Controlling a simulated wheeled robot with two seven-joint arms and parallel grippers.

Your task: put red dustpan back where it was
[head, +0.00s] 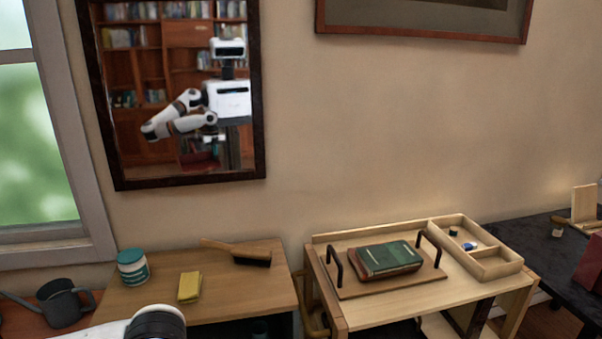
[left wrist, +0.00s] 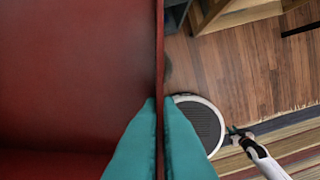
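The red dustpan (left wrist: 80,75) fills the left half of the left wrist view, close to the camera. My left gripper (left wrist: 160,104) has its teal fingers on both sides of the dustpan's thin red wall and is shut on it. The floor shows far below. In the head view neither the dustpan nor the left gripper shows directly; a dark red shape hangs below my arm in the mirror (head: 201,158). My right gripper (left wrist: 236,133) seems to show small and dark at the end of a white arm in the left wrist view; its fingers are unclear.
A wooden table (head: 225,300) carries a teal tin (head: 132,267), a yellow sponge (head: 190,287) and a brush (head: 245,254). A grey watering can (head: 62,303) stands left. A wooden cart (head: 335,305) to the right holds a tray with books (head: 385,258).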

